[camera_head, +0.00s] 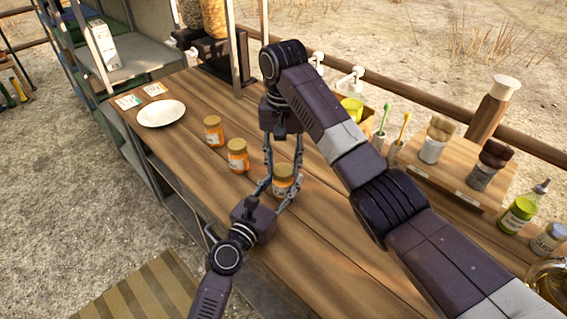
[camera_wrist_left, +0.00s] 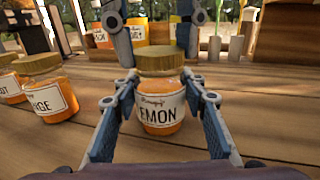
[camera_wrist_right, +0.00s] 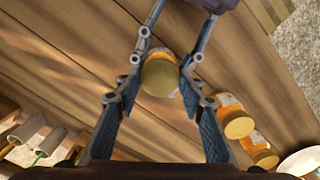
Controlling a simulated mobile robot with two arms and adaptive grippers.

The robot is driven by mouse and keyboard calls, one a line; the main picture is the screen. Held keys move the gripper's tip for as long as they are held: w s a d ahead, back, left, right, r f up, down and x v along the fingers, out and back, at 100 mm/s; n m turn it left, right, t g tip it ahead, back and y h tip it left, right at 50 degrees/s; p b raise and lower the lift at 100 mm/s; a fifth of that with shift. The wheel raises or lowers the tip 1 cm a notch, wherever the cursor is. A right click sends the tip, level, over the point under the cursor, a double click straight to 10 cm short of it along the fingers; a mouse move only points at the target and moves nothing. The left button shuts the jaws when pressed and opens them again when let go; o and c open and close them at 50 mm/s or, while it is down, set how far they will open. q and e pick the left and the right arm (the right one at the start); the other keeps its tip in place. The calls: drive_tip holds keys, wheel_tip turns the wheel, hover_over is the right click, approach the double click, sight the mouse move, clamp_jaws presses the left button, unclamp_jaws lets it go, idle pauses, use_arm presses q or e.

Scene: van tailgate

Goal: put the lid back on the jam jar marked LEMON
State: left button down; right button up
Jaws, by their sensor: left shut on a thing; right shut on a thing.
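The jam jar with a label reading EMON (camera_wrist_left: 160,108) stands upright on the wooden counter and holds orange jam. It also shows in the head view (camera_head: 283,187). A gold lid (camera_wrist_left: 158,60) sits level on top of it; from above it shows in the right wrist view (camera_wrist_right: 160,77). I cannot tell how tightly it is seated. My left gripper (camera_wrist_left: 160,85) is shut on the jar body from the sides, low over the counter. My right gripper (camera_wrist_right: 161,65) reaches down from above and is shut on the lid. Its fingers partly hide the jar in the head view.
Two other lidded jars (camera_head: 213,130) (camera_head: 237,157) stand to the left; the nearer one's label ends in RGE (camera_wrist_left: 45,98). A white plate (camera_head: 161,113) lies further left. A raised wooden board (camera_head: 455,180) with shakers is at right. The front of the counter is clear.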

drive_tip(key=m, duration=1)
drive_tip(key=shift+w+m, duration=0.1)
drive_tip(key=shift+m, duration=0.3)
drive_tip(key=m, duration=0.5)
drive_tip(key=o, duration=0.8)
drive_tip(key=shift+r, duration=0.15)
wheel_tip(320, 180, up, 12)
